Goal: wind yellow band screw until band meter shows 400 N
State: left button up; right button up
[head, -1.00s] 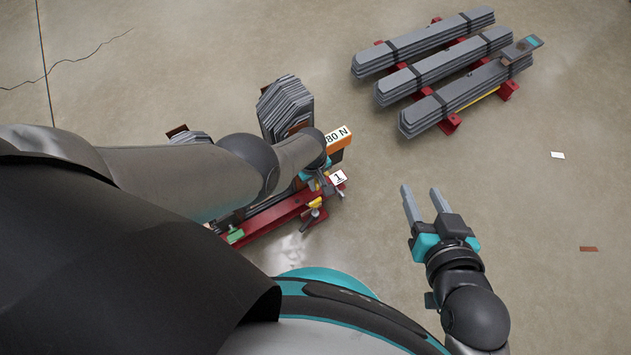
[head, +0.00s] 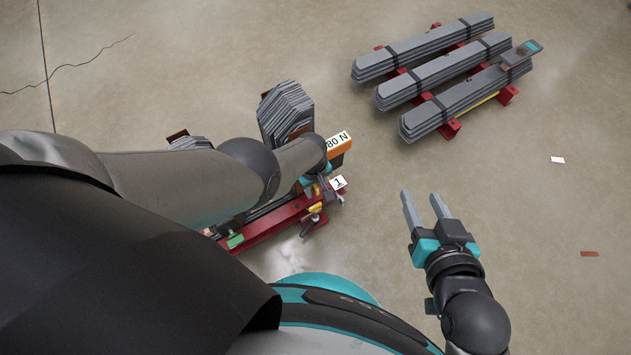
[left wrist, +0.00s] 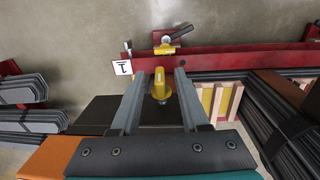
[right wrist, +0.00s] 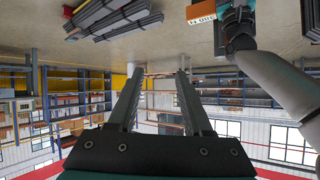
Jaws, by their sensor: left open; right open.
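The yellow band screw (left wrist: 160,85) stands between the two fingers of my left gripper (left wrist: 160,73). The fingers are open on either side of it, with a gap visible. In the head view my left arm hides most of this gripper. The orange band meter (head: 342,145) stands beside my left wrist; "80 N" is readable, and the arm may hide further digits. It also shows upside down in the right wrist view (right wrist: 200,12), too small to read surely. My right gripper (head: 420,194) is open and empty above bare floor.
A second yellow piece with a grey handle (left wrist: 165,48) sits at the red rail (left wrist: 230,57), near a tag marked 1 (head: 338,182). Grey sheet stacks (head: 286,112) stand behind my left arm. Strapped stacks (head: 440,75) lie on red supports at upper right. Floor around my right gripper is clear.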

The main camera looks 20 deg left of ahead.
aim_at(316, 187)
pick_arm(q)
jog(key=shift+r, duration=0.1)
pick_arm(e)
jog(key=shift+d, duration=0.1)
